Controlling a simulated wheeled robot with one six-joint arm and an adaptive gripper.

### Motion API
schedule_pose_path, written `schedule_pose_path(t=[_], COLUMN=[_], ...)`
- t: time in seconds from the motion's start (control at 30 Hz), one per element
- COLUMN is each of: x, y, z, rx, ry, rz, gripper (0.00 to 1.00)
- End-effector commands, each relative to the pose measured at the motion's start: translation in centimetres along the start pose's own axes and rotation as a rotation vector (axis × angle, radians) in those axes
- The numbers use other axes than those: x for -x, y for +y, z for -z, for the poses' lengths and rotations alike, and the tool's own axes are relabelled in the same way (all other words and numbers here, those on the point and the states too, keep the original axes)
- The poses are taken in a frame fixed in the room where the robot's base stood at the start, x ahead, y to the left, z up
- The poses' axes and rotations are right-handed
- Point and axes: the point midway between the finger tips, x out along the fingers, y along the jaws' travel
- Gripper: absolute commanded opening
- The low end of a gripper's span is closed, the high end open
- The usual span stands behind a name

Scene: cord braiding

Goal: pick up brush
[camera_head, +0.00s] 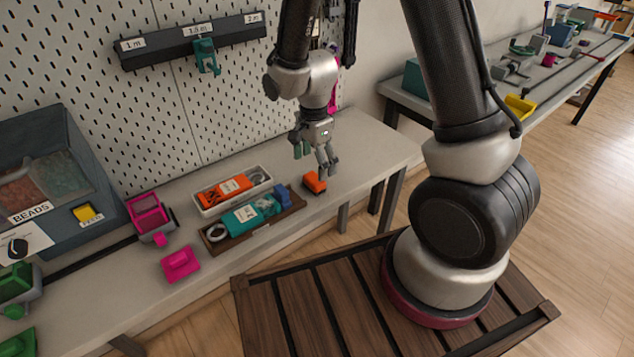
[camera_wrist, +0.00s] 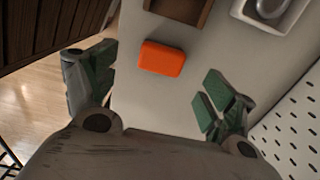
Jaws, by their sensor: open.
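An orange block-shaped thing (camera_head: 314,182) lies on the grey bench near its front edge, and it is the likeliest brush, though I see no bristles. In the wrist view the orange block (camera_wrist: 162,58) shows its plain rounded top. My gripper (camera_head: 316,162) hangs above the bench close to this block, pointing down. In the wrist view my gripper (camera_wrist: 160,82) has its green-padded fingers spread wide with nothing between them. The block appears between the fingers' lines, slightly beyond the tips, and apart from them.
A brown wooden tray (camera_head: 213,245) with teal and blue items and a white tray (camera_head: 204,210) with orange items stand left of the block. A magenta piece (camera_head: 181,264) lies further left. The pegboard (camera_head: 225,105) rises behind. The bench right of the block is clear.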

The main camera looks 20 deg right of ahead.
Motion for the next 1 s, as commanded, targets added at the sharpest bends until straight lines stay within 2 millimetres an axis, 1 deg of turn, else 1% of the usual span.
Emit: schedule_pose_path(t=[0.4, 0.53, 0.73, 0.87, 0.9, 0.97, 1.0], x=[-6.0, -6.7, -6.7, -6.7, -6.7, -6.7, -6.7], y=[-0.2, -0.2, -0.2, -0.2, -0.2, -0.2, -0.2], z=[0.3, 0.2, 0.2, 0.2, 0.2, 0.2, 0.2], rx=[0.003, 0.003, 0.004, 0.004, 0.004, 0.004, 0.004], ry=[0.0, 0.0, 0.0, 0.0, 0.0, 0.0, 0.0], rz=[-0.005, -0.003, -0.001, -0.001, -0.001, -0.001, -0.001], gripper=[0.84, 0.84, 0.84, 0.6, 0.53, 0.42, 0.35])
